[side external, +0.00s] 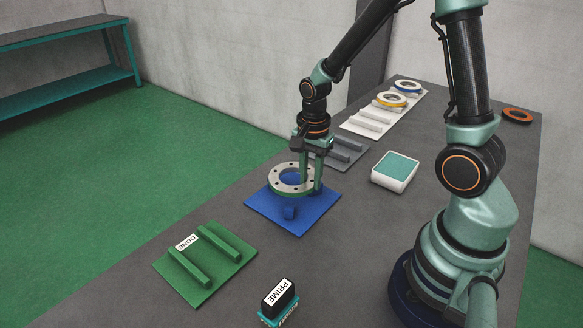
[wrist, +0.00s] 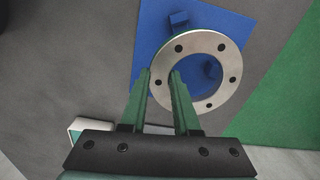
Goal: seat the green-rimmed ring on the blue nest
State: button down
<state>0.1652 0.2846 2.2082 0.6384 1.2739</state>
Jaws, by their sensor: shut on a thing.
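The green-rimmed ring (side external: 290,190) is a pale flat flange with dark bolt holes and a green edge. My gripper (side external: 311,184) is shut on one side of its wall; the wrist view shows one finger inside the hole and one outside (wrist: 160,75). The ring is over the blue nest (side external: 318,211), a blue plate with upright blocks. In the wrist view, one block shows through the ring's hole (wrist: 236,65) and another stands outside it on the blue plate (wrist: 152,45). The ring looks raised above the plate; the exact gap is unclear.
A green plate marked DONE (side external: 217,268) with two bars lies front left. A PRIME stamp (side external: 278,300) stands at the front. A white box with a teal top (side external: 395,171) is to the right. Behind are a grey rack (side external: 345,152), a white rack (side external: 362,124) with rings, and an orange ring (side external: 518,115).

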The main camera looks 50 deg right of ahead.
aim_at(311, 182)
jog(key=shift+f, duration=1.4)
dwell(4.0)
jog(key=c, duration=0.6)
grip_release()
jog(key=shift+o, duration=0.2)
jog(key=shift+f, duration=0.1)
jog(key=shift+r, duration=3.55)
jog(key=shift+r, duration=0.1)
